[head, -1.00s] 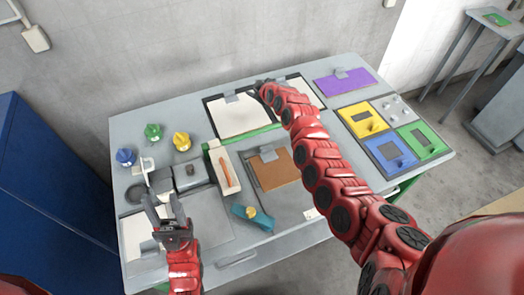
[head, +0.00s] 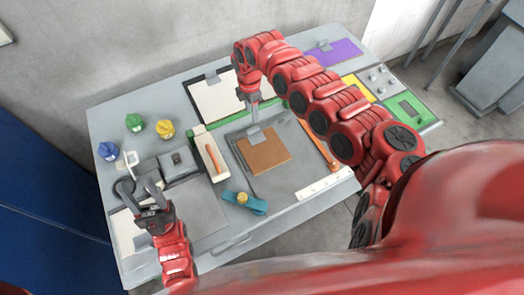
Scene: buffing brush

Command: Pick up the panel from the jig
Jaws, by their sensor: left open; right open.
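A brown panel (head: 263,150) lies flat on a dark grey plate (head: 285,178), which I take to be the jig, in the middle of the table. A small grey clip (head: 257,134) sits at the panel's far edge. My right gripper (head: 254,110) is open and points down, just beyond and above the clip; it looks empty. The picture does not show clearly whether it touches the clip. My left gripper (head: 138,186) is open and empty over the table's left side, well away from the panel.
A tray (head: 212,157) with an orange-handled tool and a teal brush-like item (head: 244,202) lie left of the panel. Blue (head: 108,151), green (head: 134,122) and yellow (head: 165,128) knobs stand at the left. A white sheet (head: 217,100) and a purple panel (head: 335,52) lie behind.

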